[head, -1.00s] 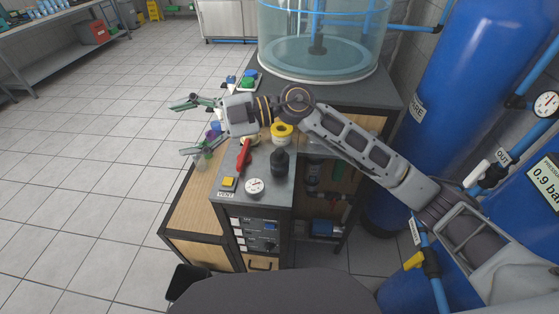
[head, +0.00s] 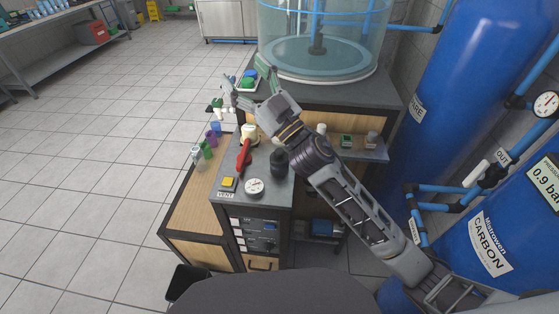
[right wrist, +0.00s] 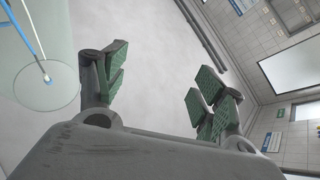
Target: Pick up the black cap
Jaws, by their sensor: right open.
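I cannot make out a separate black cap for certain. A small black bottle-like object (head: 279,162) stands upright on the grey bench top, right of a red handle. Small blue and green caps (head: 249,80) lie in a white tray at the back left of the bench, partly hidden by my right gripper. My right gripper (head: 243,75) is open and empty, over the tray area. My left gripper is not in view.
A red handle (head: 243,156), a yellow button (head: 228,183) and a gauge (head: 254,186) stand on the bench. Purple and green cups (head: 207,148) stand on the lower wooden shelf. A clear tank (head: 320,45) rises behind. Blue tanks (head: 465,80) stand at right.

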